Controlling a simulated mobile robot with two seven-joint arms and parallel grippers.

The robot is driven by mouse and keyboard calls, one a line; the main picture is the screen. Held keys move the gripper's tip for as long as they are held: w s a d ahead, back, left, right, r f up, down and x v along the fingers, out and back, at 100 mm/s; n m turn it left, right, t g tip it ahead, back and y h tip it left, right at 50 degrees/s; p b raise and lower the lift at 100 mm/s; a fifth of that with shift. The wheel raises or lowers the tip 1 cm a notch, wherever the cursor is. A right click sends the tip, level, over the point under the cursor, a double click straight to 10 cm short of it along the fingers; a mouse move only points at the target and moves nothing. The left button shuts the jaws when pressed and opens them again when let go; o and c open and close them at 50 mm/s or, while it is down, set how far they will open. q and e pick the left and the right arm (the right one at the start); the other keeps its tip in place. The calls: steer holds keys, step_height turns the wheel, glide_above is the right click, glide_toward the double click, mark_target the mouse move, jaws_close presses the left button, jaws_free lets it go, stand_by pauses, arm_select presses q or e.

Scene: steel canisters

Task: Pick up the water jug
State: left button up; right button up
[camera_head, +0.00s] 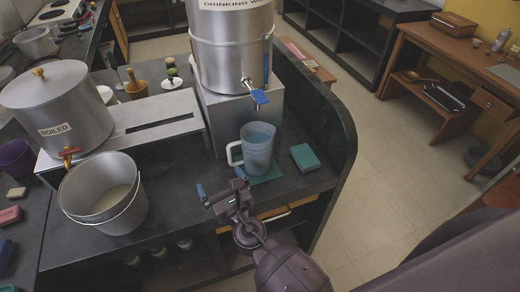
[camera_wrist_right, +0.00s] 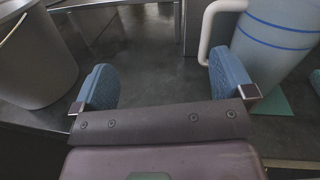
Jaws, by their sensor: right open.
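The water jug (camera_head: 258,150) is a translucent blue jug with a white handle on its left side. It stands upright on a green mat (camera_head: 266,176) on the dark counter, below and in front of the tap of the drinking water canister. My right gripper (camera_head: 222,192) is at the counter's front edge, to the lower left of the jug. In the right wrist view, the gripper (camera_wrist_right: 165,85) is open and empty, with the jug (camera_wrist_right: 275,45) and its handle (camera_wrist_right: 208,28) just beyond the right finger. My left gripper is not in view.
The drinking water canister (camera_head: 230,50) stands on a steel stand behind the jug. A green block (camera_head: 305,157) lies right of the jug. A steel bucket (camera_head: 105,197) stands to the left, before the boiled-water canister (camera_head: 60,108). Bare counter lies between bucket and jug.

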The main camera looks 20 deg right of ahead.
mark_target(257, 137)
steer(key=d+m+h, duration=0.2)
steer(key=d+f+m+h, duration=0.1)
steer(key=d+m+h, duration=0.1)
steer(key=d+h, duration=0.1)
steer(key=d+m+h, duration=0.1)
steer(key=d+h, duration=0.2)
steer(key=shift+s+f+m+g, duration=0.2)
steer(key=shift+f+m+g, duration=0.15)
steer(key=shift+m+g, duration=0.05)
steer(key=shift+s+d+m+g+h, duration=0.1)
steer(key=shift+d+m+g+h, duration=0.2)
steer(key=shift+d+m+h, duration=0.4)
steer(key=x, duration=1)
steer(key=shift+w+r, duration=0.25)
steer(key=shift+w, duration=0.05)
steer(key=c, duration=1.1)
steer(key=shift+r, duration=0.1)
steer(key=shift+c, duration=0.9)
